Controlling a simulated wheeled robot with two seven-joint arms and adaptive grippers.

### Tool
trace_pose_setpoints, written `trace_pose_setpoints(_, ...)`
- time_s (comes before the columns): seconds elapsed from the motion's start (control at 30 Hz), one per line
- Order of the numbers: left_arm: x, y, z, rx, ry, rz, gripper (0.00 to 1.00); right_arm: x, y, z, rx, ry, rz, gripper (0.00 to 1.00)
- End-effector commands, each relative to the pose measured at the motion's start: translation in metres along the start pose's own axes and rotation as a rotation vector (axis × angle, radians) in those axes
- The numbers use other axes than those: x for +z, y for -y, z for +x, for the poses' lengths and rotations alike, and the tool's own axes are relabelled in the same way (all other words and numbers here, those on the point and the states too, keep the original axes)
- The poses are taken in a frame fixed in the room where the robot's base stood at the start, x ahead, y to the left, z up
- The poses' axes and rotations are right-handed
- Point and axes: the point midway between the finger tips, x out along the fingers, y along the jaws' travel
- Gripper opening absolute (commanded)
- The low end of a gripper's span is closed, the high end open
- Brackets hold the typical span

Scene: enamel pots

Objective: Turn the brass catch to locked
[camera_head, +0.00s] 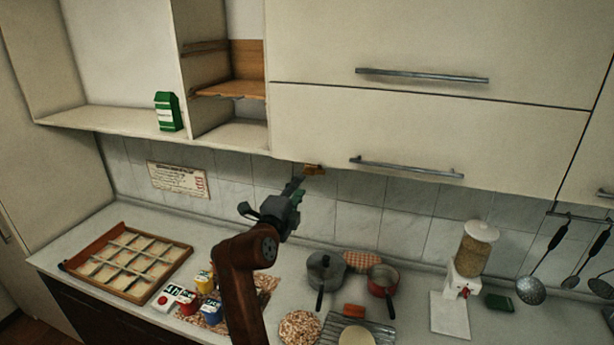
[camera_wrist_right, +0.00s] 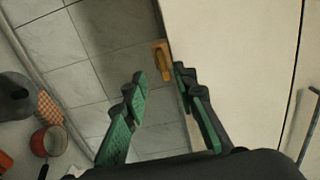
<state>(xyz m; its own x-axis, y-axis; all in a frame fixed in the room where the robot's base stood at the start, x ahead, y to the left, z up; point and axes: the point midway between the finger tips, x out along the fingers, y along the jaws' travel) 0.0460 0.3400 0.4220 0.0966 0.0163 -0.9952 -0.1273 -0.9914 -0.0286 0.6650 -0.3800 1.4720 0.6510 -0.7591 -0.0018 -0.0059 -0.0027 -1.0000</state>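The brass catch (camera_head: 314,169) is a small brass-coloured piece at the lower edge of the cream wall cabinet. In the right wrist view the catch (camera_wrist_right: 161,60) shows as a yellow bar on a brownish plate, beside the cabinet edge. My right gripper (camera_head: 299,186) is just left of and below the catch in the head view. In the wrist view its green-padded fingers (camera_wrist_right: 160,76) stand apart with nothing between them, and the catch lies beyond the fingertips. I cannot tell whether a fingertip touches it. My left gripper is not in view.
The cabinet doors have long bar handles (camera_head: 408,167). Below, the counter holds a wooden divided tray (camera_head: 178,255), a grey pot (camera_head: 326,271), a red pan (camera_head: 383,280) and a grain dispenser (camera_head: 472,255). A green carton (camera_head: 168,112) stands on the open shelf. Tiled wall lies behind the gripper.

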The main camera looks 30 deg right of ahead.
Motion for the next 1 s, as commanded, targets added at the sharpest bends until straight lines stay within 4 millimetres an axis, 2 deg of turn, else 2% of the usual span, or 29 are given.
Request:
trace_pose_setpoints(0.5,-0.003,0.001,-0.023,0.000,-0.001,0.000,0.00,-0.001,0.004,0.068,-0.003,-0.004,0.005,0.26)
trace_pose_setpoints(0.63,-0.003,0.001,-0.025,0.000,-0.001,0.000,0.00,-0.001,0.003,0.075,-0.003,-0.003,0.006,0.26)
trace_pose_setpoints(0.9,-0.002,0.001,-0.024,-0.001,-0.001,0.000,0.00,-0.001,0.002,0.076,-0.002,-0.002,0.006,0.26)
trace_pose_setpoints(1.0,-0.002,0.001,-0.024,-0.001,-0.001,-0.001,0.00,-0.001,0.002,0.076,-0.002,-0.002,0.006,0.19)
